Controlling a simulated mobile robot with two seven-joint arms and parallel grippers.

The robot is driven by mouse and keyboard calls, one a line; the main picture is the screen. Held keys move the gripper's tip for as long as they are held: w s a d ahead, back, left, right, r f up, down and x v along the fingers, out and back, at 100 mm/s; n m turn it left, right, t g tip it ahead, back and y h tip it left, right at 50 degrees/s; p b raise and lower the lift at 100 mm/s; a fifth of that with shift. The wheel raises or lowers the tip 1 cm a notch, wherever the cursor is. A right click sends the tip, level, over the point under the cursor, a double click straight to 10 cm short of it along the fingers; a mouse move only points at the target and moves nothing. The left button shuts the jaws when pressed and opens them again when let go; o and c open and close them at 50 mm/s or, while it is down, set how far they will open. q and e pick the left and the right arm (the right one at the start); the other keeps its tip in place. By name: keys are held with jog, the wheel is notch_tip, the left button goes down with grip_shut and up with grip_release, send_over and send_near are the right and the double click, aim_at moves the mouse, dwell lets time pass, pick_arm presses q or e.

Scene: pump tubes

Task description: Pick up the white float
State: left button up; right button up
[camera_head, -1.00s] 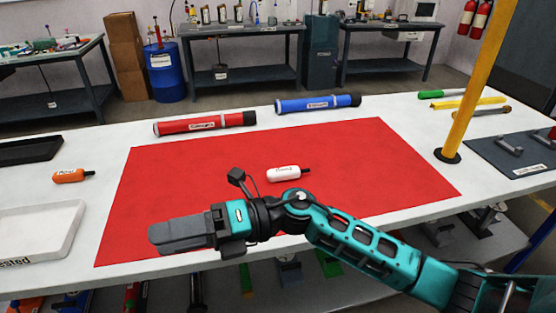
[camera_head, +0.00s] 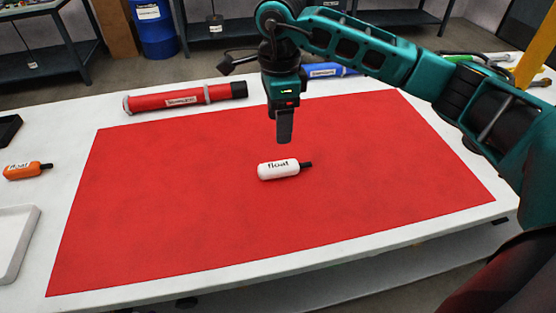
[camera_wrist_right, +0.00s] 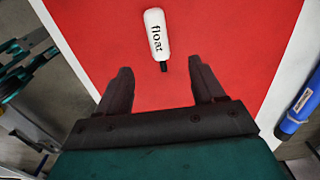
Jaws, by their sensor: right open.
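The white float (camera_head: 279,169) lies on its side on the red mat (camera_head: 180,220), its black tip pointing right in the head view. In the right wrist view the white float (camera_wrist_right: 156,34) lies ahead of the fingers, with its black tip towards them. My right gripper (camera_head: 284,140) points down above the mat, just behind the float in the head view. In the right wrist view my right gripper (camera_wrist_right: 160,80) is open, with nothing between its two fingers. My left gripper is not in view.
A red tube (camera_head: 185,98) lies along the mat's back edge. A blue tube (camera_head: 335,70) is partly hidden behind my right arm. An orange float (camera_head: 27,170) and a white tray (camera_head: 14,245) are at the left. The mat around the white float is clear.

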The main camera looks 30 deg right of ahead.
send_over(280, 165)
notch_tip(280, 165, down, 6)
jog(key=shift+w, duration=0.1)
jog(key=shift+f, duration=3.2)
jog(key=c, duration=1.1)
jog(key=shift+c, duration=0.2)
